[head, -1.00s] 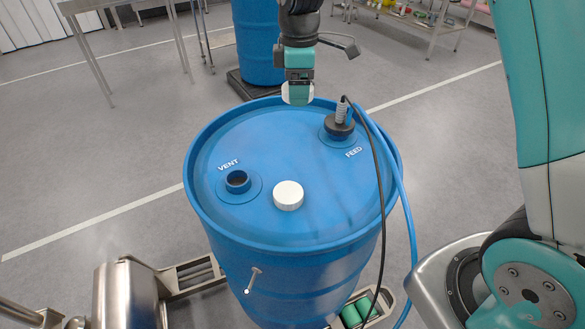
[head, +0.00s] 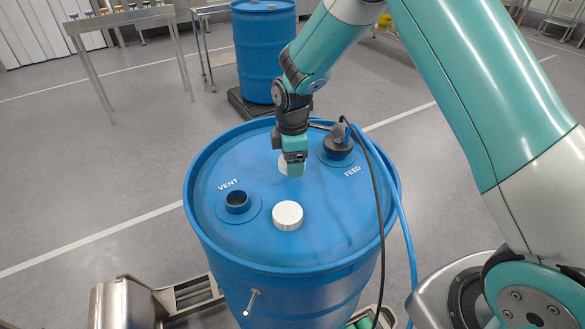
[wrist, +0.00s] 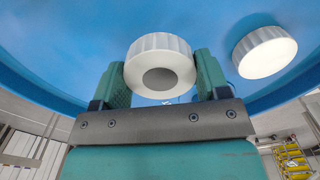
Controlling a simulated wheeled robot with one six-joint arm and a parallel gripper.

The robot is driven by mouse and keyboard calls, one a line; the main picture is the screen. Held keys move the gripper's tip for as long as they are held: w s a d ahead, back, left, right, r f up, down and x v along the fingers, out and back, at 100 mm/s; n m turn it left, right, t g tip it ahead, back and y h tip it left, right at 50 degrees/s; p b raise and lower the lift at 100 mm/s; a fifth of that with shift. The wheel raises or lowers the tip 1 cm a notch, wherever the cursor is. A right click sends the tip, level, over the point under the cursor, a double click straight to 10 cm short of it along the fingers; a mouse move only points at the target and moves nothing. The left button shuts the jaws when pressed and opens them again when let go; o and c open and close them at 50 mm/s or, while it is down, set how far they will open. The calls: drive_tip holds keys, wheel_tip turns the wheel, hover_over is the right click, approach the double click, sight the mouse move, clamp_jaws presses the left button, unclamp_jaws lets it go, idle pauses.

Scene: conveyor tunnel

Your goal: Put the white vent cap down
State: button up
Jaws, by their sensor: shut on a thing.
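My gripper (head: 293,172) is shut on a white ribbed cap, the vent cap (wrist: 161,64). It shows between both green fingers in the wrist view, a round grey hollow facing the camera. In the head view the cap (head: 283,163) is mostly hidden behind the fingers, low over the middle of the blue drum's lid (head: 330,205). I cannot tell if it touches the lid. A second white cap (head: 287,215) lies on the lid nearer the camera; it also shows at right in the wrist view (wrist: 265,52). The VENT opening (head: 237,202) is uncovered.
The FEED port (head: 338,145) holds a fitting with a black cable and a blue hose (head: 402,215) running over the right rim. Bare lid lies right of the second cap. Another blue drum (head: 264,50) stands behind, beside a metal table (head: 125,20).

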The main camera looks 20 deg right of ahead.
drive_tip(key=shift+f, duration=2)
drive_tip(key=o, duration=1.1)
drive_tip(key=shift+r, duration=0.1)
wheel_tip(320, 180, up, 12)
drive_tip(key=shift+f+b, duration=0.1)
drive_tip(key=shift+b, duration=0.65)
drive_tip(key=s+a+r+m+y, duration=0.1)
drive_tip(key=s+r+m, duration=0.2)
drive_tip(key=s, duration=0.6)
drive_tip(key=s+a+r+m+y, duration=0.1)
drive_tip(key=s+r, duration=0.4)
drive_tip(key=s, duration=0.5)
drive_tip(key=s+a+r+m+y, duration=0.2)
drive_tip(key=s+m, duration=0.3)
drive_tip(key=s, duration=0.5)
drive_tip(key=shift+a+r, duration=0.3)
drive_tip(key=shift+r, duration=0.6)
